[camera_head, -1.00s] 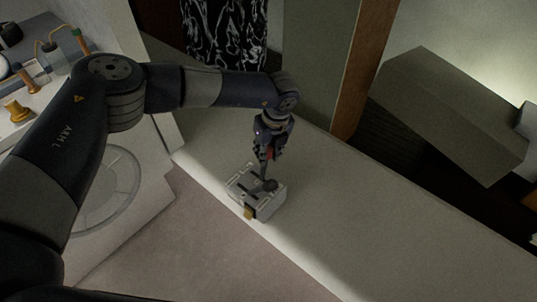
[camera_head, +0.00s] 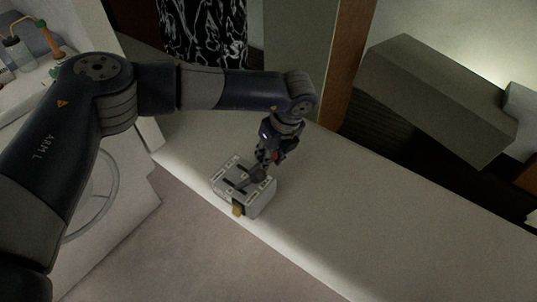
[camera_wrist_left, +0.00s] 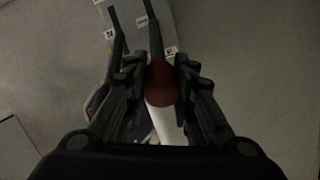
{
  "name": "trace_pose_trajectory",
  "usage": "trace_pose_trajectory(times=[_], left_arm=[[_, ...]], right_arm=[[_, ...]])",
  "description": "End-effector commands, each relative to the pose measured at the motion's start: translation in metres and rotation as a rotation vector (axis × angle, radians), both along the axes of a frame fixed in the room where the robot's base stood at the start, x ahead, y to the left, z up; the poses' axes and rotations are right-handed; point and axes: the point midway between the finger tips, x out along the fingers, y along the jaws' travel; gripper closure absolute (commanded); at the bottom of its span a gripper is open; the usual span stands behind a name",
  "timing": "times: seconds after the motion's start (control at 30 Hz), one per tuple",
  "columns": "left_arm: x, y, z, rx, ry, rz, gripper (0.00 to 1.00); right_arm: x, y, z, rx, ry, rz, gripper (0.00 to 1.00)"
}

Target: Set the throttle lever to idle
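The control box (camera_head: 262,201), light grey with dark slots on top, sits at the ledge's near edge. My left gripper (camera_head: 261,169) comes down over its far right side, tilted, and hides part of it. In the left wrist view a lever with a dark red knob (camera_wrist_left: 162,84) stands between my left fingers (camera_wrist_left: 162,75), which lie close against both its sides. I take it as the throttle lever. Letter plates are on the box top; the idle mark is not readable. My right gripper is not in view.
The pale ledge (camera_head: 370,210) is clear to the right of the box. A small yellow-brown part (camera_head: 238,208) is at the box's front. A long grey block (camera_head: 435,95) stands at the far right, and a wooden post (camera_head: 347,60) rises behind the ledge.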

Motion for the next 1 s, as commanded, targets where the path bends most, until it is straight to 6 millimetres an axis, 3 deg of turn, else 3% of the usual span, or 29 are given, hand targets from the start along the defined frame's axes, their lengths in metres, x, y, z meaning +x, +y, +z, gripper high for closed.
trace_pose_trajectory(times=[0.03, 0.1, 0.53, 1.0], left_arm=[[-0.005, -0.005, -0.003, -0.01, 0.011, -0.011, 0.67], [-0.005, -0.005, -0.003, -0.008, 0.009, -0.01, 0.56], [-0.002, -0.004, 0.007, -0.003, 0.002, -0.005, 0.56], [-0.016, -0.024, 0.094, -0.005, 0.002, -0.009, 0.56]], right_arm=[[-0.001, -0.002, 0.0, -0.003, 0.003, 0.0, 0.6], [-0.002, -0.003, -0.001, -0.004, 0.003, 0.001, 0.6], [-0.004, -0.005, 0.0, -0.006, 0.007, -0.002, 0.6], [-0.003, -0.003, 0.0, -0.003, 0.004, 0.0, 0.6]])
